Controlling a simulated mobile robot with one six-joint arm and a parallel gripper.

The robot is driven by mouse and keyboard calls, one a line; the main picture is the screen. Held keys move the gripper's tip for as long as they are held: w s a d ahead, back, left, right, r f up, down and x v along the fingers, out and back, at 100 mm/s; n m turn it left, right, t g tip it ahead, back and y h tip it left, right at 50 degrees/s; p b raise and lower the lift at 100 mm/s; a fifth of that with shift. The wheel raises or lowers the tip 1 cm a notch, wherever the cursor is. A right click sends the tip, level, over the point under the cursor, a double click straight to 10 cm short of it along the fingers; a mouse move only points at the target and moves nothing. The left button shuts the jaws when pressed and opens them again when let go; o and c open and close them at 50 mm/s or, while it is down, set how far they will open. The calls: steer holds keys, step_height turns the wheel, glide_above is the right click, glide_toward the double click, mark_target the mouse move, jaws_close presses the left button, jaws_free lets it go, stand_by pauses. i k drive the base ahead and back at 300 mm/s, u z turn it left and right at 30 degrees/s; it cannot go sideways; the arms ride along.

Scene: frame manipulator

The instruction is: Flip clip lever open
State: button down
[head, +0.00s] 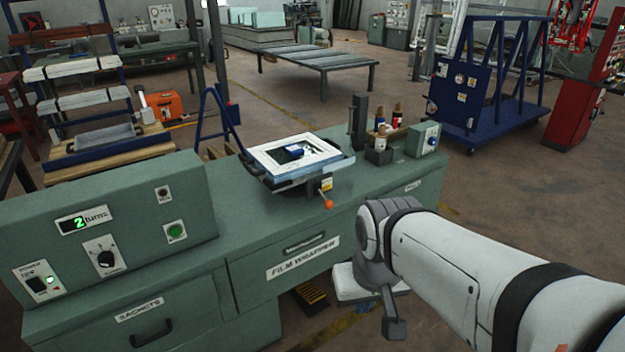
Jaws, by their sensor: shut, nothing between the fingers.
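A white frame (268,152) lies on a turntable fixture on top of the green film wrapper (310,252), with a small blue item (294,150) inside its opening. At the fixture's front right is a dark clip lever with an orange ball knob (328,203), pointing down and toward the front. A small yellow and white tag (326,184) is just above the knob. My gripper (395,328) is shut and empty, pointing down in front of the machine. It is below and to the right of the knob, well apart from it.
A green control box (110,225) with dials and buttons stands at the left of the machine. Bottles (380,136), a dark post (358,122) and a small switch box (424,139) stand at the right. The space above the fixture looks clear.

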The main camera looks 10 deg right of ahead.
mark_target(329, 204)
steer(key=z, duration=0.2)
steer(key=i, duration=1)
steer(key=z, duration=0.05)
steer(key=k, duration=0.85)
steer(key=u, duration=0.4)
steer(key=i, duration=1)
